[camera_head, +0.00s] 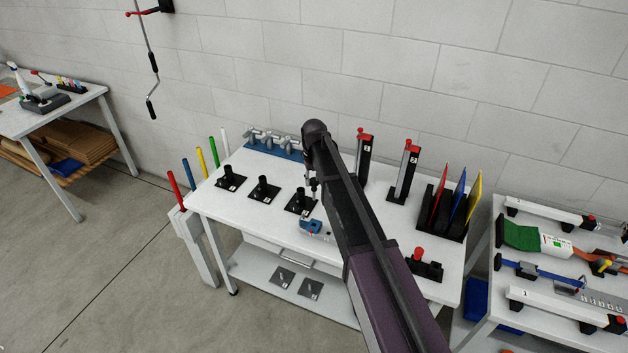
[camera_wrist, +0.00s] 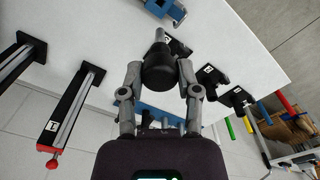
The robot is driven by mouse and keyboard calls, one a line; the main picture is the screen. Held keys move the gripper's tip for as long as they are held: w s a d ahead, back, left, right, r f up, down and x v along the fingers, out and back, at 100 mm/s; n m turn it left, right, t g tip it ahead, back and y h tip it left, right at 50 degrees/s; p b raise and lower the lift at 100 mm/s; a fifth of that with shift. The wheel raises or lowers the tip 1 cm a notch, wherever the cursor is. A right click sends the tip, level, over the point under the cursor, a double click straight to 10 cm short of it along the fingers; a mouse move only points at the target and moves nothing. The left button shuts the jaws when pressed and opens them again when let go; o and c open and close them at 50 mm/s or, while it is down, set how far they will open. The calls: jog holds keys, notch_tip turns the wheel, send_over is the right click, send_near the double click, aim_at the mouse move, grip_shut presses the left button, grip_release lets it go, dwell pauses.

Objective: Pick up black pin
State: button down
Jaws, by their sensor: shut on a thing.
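In the wrist view, my gripper (camera_wrist: 160,69) is shut on a black pin (camera_wrist: 159,74), with one finger on each side of its thick black head. A thin grey shaft shows beyond the head. In the head view, my gripper (camera_head: 313,188) is over the white table, beside the rightmost of three black square bases (camera_head: 300,204); my arm partly hides it. Two other black pins stand upright in the left base (camera_head: 231,173) and the middle base (camera_head: 264,187). I cannot tell how far the held pin is from the rightmost base.
A blue-grey clamp device (camera_head: 314,228) lies near the table's front edge. A blue rack with grey fittings (camera_head: 272,143) is at the back. Two red-topped posts (camera_head: 404,172) and a rack of coloured plates (camera_head: 446,212) stand on the right. A red button box (camera_head: 422,265) sits front right.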

aim_at(314, 198)
jog(key=shift+f, duration=0.1)
dwell(0.6)
notch_tip(314, 198, down, 8)
jog(key=b, duration=0.8)
jog(key=shift+a, duration=0.1)
